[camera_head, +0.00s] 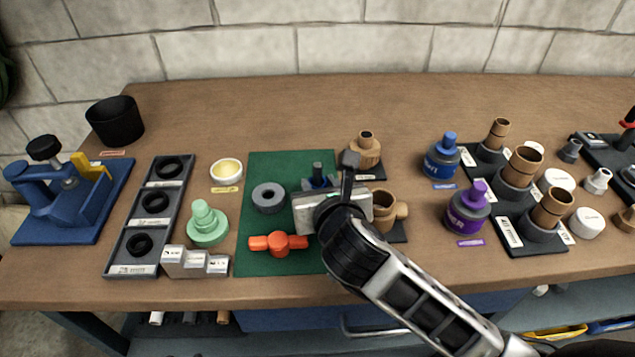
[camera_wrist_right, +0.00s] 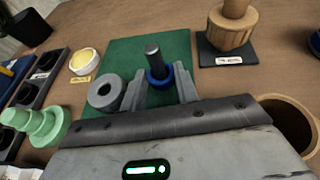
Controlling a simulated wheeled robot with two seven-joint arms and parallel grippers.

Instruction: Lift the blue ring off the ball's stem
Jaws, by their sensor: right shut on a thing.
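The blue ring (camera_wrist_right: 160,78) sits around the lower part of the dark grey stem (camera_wrist_right: 153,56), over the green mat in the right wrist view. The stem stands up through it; the ball is hidden. My right gripper (camera_wrist_right: 161,86) has one finger on each side of the ring and is shut on it. In the head view the stem (camera_head: 318,169) and a bit of the ring (camera_head: 309,184) show just behind my right gripper (camera_head: 320,186), which hides the rest. My left gripper is not in view.
On the green mat (camera_head: 262,170) lie a grey ring (camera_head: 268,197) and an orange handle (camera_head: 278,244). A mint stepped piece (camera_head: 207,222) and a grey block (camera_head: 195,262) stand left. Wooden fittings (camera_head: 365,150) stand close on the right, with blue (camera_head: 442,158) and purple (camera_head: 468,210) bottles beyond.

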